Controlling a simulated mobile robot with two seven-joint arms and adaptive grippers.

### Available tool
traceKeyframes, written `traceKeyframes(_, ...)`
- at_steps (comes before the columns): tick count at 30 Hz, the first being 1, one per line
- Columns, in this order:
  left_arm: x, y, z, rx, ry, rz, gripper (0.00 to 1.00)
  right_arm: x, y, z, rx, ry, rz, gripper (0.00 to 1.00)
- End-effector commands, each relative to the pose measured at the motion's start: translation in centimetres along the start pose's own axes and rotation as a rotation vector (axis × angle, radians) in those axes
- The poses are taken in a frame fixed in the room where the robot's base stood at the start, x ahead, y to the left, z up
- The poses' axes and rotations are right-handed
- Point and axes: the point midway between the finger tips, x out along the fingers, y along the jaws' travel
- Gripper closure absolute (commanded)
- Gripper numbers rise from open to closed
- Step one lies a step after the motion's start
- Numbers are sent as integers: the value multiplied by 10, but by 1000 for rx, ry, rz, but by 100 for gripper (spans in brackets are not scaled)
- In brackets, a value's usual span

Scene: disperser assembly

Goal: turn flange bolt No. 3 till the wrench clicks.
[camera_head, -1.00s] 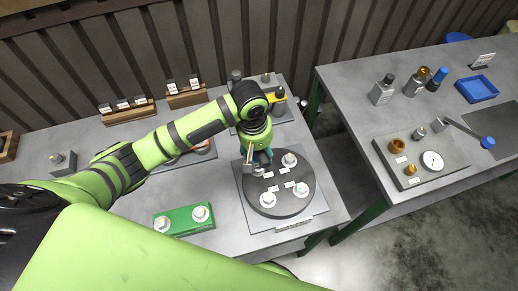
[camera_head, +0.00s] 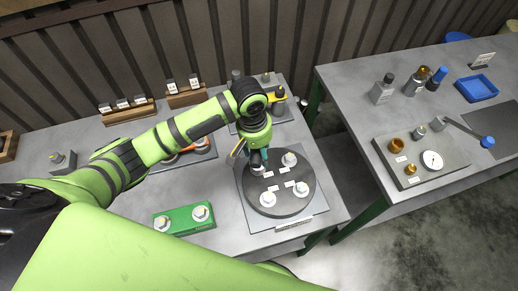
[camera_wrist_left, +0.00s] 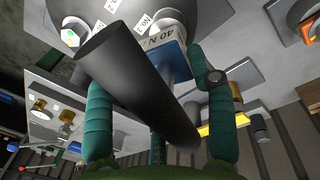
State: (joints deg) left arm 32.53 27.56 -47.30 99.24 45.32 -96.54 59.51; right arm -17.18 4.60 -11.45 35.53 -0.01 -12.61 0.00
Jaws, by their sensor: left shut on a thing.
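My left gripper (camera_head: 259,157) points down over the upper left of a dark round flange (camera_head: 264,208). Its teal fingers show in the left wrist view (camera_wrist_left: 152,75), shut on a wrench with a thick dark handle (camera_wrist_left: 135,85) and a blue block marked 40 N (camera_wrist_left: 173,48). The flange carries white hex bolts at the upper right (camera_head: 289,159), lower right (camera_head: 301,188) and lower left (camera_head: 267,199). The bolt spot under the gripper is mostly hidden. My right gripper is not in view.
A green block (camera_head: 183,219) with two bolts stands left of the flange plate. A tray with orange-ringed parts (camera_head: 192,152) lies behind my left forearm. A second table (camera_head: 345,95) at right holds bottles, a blue tray (camera_head: 477,89) and a gauge plate (camera_head: 448,178).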

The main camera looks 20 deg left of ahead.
Motion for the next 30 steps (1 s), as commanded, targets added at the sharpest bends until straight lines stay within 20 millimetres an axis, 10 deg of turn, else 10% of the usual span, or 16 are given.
traceKeyframes(30,-49,5,0,0,1,2,97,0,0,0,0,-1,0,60)
